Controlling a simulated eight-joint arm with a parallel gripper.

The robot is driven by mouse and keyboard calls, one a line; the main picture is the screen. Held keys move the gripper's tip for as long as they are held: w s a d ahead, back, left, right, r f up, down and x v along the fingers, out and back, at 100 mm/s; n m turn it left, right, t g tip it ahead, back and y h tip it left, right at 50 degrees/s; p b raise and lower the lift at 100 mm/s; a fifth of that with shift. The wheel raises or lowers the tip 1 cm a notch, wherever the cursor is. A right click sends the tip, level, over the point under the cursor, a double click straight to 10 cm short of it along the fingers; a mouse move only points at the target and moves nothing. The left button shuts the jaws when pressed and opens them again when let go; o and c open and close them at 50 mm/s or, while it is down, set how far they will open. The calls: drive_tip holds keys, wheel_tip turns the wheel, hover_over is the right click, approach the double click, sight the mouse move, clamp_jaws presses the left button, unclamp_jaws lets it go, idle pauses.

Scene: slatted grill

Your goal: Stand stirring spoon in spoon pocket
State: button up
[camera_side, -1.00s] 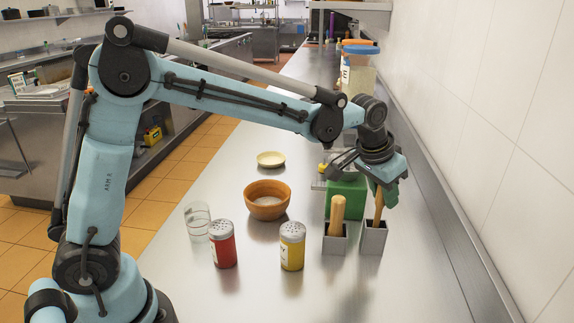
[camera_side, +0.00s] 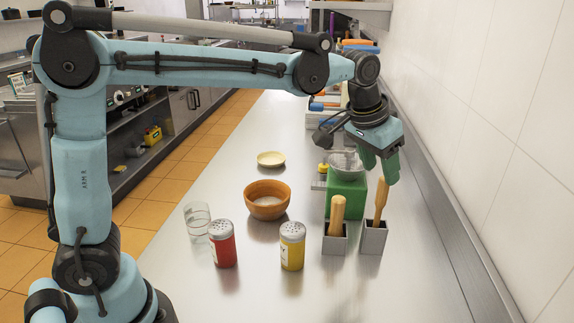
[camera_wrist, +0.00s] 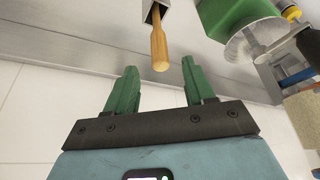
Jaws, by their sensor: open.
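A wooden stirring spoon (camera_side: 380,202) stands in the right grey pocket (camera_side: 373,239), leaning slightly, with its upper part above the rim. Its lower end is hidden inside. In the wrist view, the wooden piece (camera_wrist: 159,47) rises from a pocket (camera_wrist: 150,12) toward the space between my fingers. My gripper (camera_side: 380,164), with green fingers, is open and empty just above the spoon's top. The wrist view shows the gripper (camera_wrist: 158,77) with its fingers spread apart and nothing between them.
A second grey pocket (camera_side: 335,243) holds a thicker wooden handle (camera_side: 337,212). A green block (camera_side: 347,193) stands behind. Red (camera_side: 222,246) and yellow (camera_side: 292,247) shakers, a bowl (camera_side: 267,203) and a glass (camera_side: 197,222) are left. The tiled wall (camera_side: 500,130) is close on the right.

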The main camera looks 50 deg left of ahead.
drive_tip(key=s+a+n+t, duration=0.1)
drive_tip(key=s+a, duration=0.5)
drive_tip(key=s, duration=0.5)
drive_tip(key=s+a+f+t, duration=0.1)
drive_tip(key=s+a+f, duration=0.2)
drive_tip(key=s+f, duration=0.3)
drive_tip(key=shift+s+a+n+t+y, duration=0.3)
drive_tip(key=shift+s+n+y, duration=0.1)
drive_tip(key=shift+s, duration=0.25)
idle(0.4)
